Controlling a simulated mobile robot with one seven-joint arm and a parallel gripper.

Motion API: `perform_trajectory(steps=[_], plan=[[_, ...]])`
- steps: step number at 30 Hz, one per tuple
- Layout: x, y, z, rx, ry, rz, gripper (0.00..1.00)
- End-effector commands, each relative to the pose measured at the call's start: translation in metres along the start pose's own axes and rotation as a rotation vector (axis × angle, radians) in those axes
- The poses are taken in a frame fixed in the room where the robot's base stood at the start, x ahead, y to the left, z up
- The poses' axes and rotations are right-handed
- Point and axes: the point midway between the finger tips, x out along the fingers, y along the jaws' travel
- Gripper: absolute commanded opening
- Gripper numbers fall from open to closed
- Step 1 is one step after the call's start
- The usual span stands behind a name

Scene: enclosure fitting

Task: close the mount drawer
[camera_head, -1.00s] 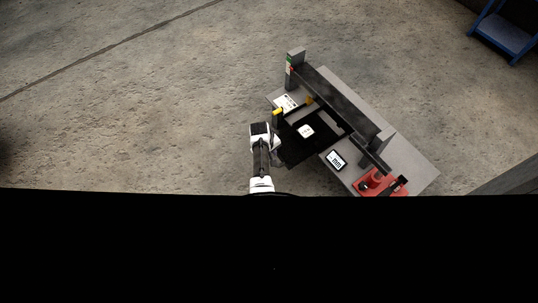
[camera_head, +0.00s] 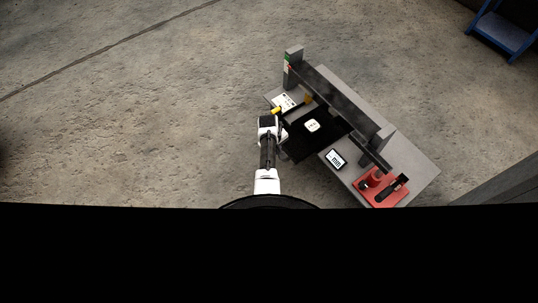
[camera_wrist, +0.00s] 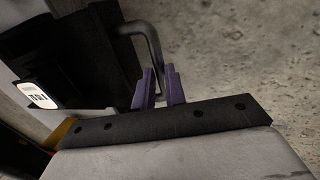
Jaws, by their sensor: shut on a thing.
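The mount drawer (camera_head: 300,149) is a flat black tray, pulled partly out of the grey bench's near left side in the head view. A small white labelled piece (camera_head: 312,126) lies on it. In the wrist view, the drawer (camera_wrist: 85,60) fills the left side, with the white label (camera_wrist: 38,95) on it. A dark bent handle (camera_wrist: 143,32) runs from the drawer to my gripper. My gripper (camera_wrist: 160,90) has purple fingers, shut on the handle. In the head view my gripper (camera_head: 279,128) is at the drawer's left edge; its fingertips are too small to tell.
The grey bench (camera_head: 415,165) carries a long dark beam (camera_head: 340,98), a small screen (camera_head: 335,159) and a red clamp-like fixture (camera_head: 380,187). A white card (camera_head: 287,102) and a yellow piece (camera_head: 276,110) sit near my gripper. Bare concrete floor lies to the left.

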Motion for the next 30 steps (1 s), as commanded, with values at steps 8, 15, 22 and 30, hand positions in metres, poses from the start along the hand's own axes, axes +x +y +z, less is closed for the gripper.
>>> perform_trajectory(steps=[8, 15, 22, 30], plan=[[0.017, 0.062, 0.001, 0.006, 0.002, 0.003, 0.0], [0.022, 0.098, 0.002, 0.003, 0.001, 0.003, 0.0], [0.021, 0.112, 0.002, 0.002, 0.0, 0.002, 0.0], [0.02, 0.116, 0.002, 0.002, 0.002, 0.007, 0.0]])
